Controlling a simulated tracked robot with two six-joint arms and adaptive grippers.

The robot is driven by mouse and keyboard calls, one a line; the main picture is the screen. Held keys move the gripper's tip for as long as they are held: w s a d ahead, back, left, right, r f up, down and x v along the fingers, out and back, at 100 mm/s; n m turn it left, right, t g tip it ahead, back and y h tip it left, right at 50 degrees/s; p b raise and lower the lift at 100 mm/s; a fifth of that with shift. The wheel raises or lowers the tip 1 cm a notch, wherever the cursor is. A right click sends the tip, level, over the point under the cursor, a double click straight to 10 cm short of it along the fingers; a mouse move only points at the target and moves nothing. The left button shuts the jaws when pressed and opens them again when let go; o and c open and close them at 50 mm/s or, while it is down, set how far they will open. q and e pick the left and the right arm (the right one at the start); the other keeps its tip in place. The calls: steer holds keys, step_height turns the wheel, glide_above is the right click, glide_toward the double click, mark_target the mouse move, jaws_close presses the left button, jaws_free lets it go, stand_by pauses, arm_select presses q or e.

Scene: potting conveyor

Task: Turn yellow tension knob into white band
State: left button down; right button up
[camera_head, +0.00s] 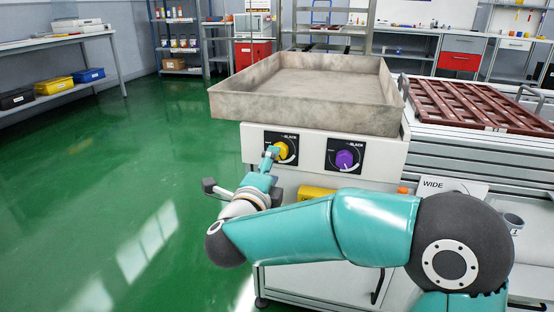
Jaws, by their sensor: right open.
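The yellow tension knob (281,149) sits on a black dial plate on the front of the white machine, below the tray. A white band (291,158) shows as an arc at the knob's lower right. My right gripper (271,153) is open, with its teal fingers at the knob's left side. I cannot tell whether they touch it. The gripper hides the lower left part of the dial, and the knob's pointer is too small to read. My left gripper is not in view.
A purple knob (344,159) is to the right on a similar dial. Above stands a grey, empty-looking tray (312,122). A red-brown slatted rack (470,103) and a "WIDE" sign (452,186) are at right. Green floor is clear at left.

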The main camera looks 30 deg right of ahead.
steer(key=v, duration=0.6)
steer(key=shift+s+a, duration=0.2)
steer(key=shift+d, duration=0.1)
